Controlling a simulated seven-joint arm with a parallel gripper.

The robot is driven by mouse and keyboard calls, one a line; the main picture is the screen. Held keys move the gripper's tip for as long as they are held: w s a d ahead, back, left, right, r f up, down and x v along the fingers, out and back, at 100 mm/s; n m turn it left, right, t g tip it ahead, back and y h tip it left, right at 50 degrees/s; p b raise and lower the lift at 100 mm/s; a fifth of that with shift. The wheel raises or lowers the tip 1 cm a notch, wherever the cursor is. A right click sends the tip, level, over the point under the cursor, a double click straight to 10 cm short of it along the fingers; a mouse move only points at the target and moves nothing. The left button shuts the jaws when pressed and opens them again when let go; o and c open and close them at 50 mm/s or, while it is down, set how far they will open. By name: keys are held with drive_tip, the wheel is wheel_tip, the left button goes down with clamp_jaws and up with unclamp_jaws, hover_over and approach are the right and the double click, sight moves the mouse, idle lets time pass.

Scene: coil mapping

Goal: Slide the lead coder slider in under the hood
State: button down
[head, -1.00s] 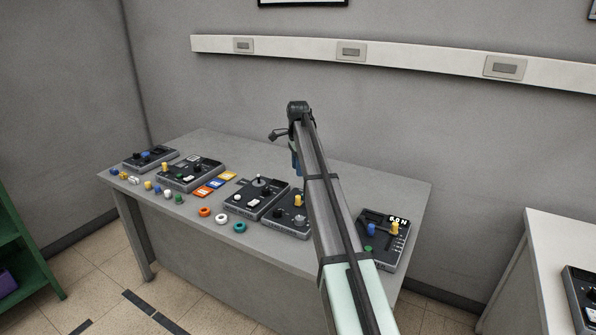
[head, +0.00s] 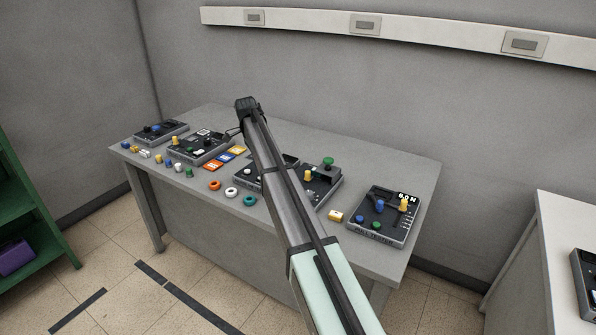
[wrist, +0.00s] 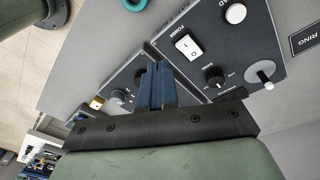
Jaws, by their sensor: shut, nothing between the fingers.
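My gripper (wrist: 157,72) shows in the wrist view with its blue fingers shut and empty. It is above the area where two dark control panels meet. The nearer panel has a white rocker switch (wrist: 188,45) marked POWER, a black knob (wrist: 214,77) and a metal stick (wrist: 262,78). The fingers partly cover the second panel (wrist: 124,82). In the head view my fingertips are hidden behind my arm. That second panel carries a yellow knob (head: 309,175) and a raised dark block topped by a green knob (head: 328,161). I cannot tell which part is the lead coder slider or hood.
A small yellow block (head: 335,216) lies between that panel and the right-hand tester (head: 384,218). Rings, including a teal one (head: 249,201), lie along the front. Coloured tiles (head: 225,159) and more panels (head: 200,148) are to the left. The table's back right is clear.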

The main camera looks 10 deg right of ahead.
drive_tip(key=shift+a+f+n+h, duration=0.3)
drive_tip(key=shift+f+n+h, duration=0.3)
drive_tip(key=shift+f+h, duration=0.25)
drive_tip(key=w+d+r+n+t+h, duration=0.2)
drive_tip(key=d+r+n+h, duration=0.15)
drive_tip(key=d+n, duration=0.3)
drive_tip(key=shift+n+h, duration=0.35)
drive_tip(key=shift+h, duration=0.05)
drive_tip(key=x, duration=1)
drive_tip(key=shift+a+f, duration=0.35)
drive_tip(key=shift+a, duration=0.05)
drive_tip(key=d, duration=0.1)
drive_tip(key=s+d, duration=0.1)
drive_tip(key=shift+s+d+f, duration=0.2)
drive_tip(key=shift+s+d, duration=0.05)
drive_tip(key=shift+d, duration=0.05)
drive_tip(key=shift+s+d, duration=0.3)
drive_tip(key=shift+d, duration=0.25)
